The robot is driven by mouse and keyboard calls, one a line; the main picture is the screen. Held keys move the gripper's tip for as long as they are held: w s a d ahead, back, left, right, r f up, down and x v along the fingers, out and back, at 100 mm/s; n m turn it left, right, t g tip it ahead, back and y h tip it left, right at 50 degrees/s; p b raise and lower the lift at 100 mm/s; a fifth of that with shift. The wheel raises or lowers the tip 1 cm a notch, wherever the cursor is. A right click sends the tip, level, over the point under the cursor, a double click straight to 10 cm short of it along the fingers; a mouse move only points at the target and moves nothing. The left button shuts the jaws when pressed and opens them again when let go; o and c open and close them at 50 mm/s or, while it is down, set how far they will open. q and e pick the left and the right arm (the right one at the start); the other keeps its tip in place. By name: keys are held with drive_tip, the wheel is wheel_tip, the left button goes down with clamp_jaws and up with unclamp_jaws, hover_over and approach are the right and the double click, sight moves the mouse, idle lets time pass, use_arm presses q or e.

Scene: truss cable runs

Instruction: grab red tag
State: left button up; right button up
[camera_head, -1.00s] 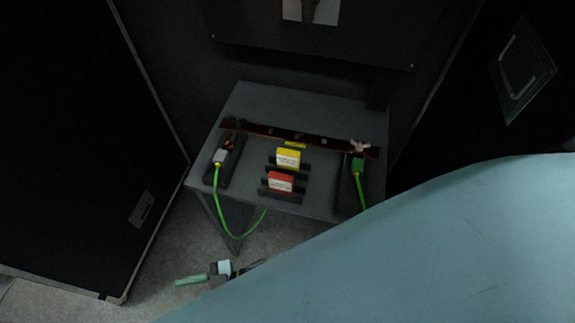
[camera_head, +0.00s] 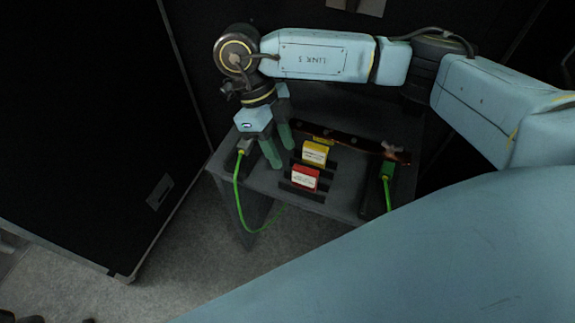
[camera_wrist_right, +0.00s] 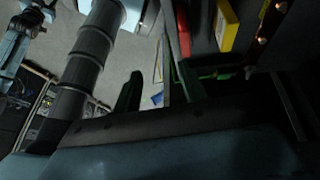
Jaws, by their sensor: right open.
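The red tag (camera_head: 304,178) is a small red block with a white label, upright in a dark holder at the front of the grey bench (camera_head: 340,204). The yellow tag (camera_head: 315,152) stands just behind it. My right gripper (camera_head: 281,155) points down over the bench, left of both tags, with its green fingers apart and nothing between them. In the right wrist view the red tag (camera_wrist_right: 184,36) shows edge-on beyond the open fingers (camera_wrist_right: 160,72), beside the yellow tag (camera_wrist_right: 226,25). My left gripper does not show in the head view.
A green connector (camera_head: 387,171) sits at the bench's right. A dark reddish bar (camera_head: 350,141) runs behind the tags. Black panels (camera_head: 90,130) close in the left side.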

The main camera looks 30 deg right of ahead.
drive_tip(key=w+d+r+h, duration=0.1)
drive_tip(key=d, duration=0.1)
drive_tip(key=t+b, duration=0.1)
drive_tip(key=b, duration=0.4)
hover_over(307, 168)
drive_tip(key=w+a, duration=0.1)
drive_tip(key=a, duration=0.1)
wheel_tip(307, 168, down, 5)
drive_tip(key=shift+w+a+f, duration=0.1)
drive_tip(key=shift+w, duration=0.05)
drive_tip(key=shift+b+x, duration=0.55)
drive_tip(key=shift+x, duration=0.35)
drive_tip(key=shift+f, duration=0.1)
drive_tip(key=b+x, duration=0.2)
drive_tip(key=x, duration=0.1)
drive_tip(key=b+x, duration=0.2)
drive_tip(key=shift+w+d+f, duration=0.15)
drive_tip(key=shift+w+d, duration=0.05)
drive_tip(key=shift+d, duration=0.2)
drive_tip(key=shift+s+d, duration=0.1)
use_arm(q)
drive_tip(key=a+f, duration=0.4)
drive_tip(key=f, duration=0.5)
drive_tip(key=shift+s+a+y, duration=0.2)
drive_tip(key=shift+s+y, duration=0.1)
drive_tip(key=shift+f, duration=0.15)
use_arm(e)
drive_tip(key=shift+f, duration=0.1)
clamp_jaws()
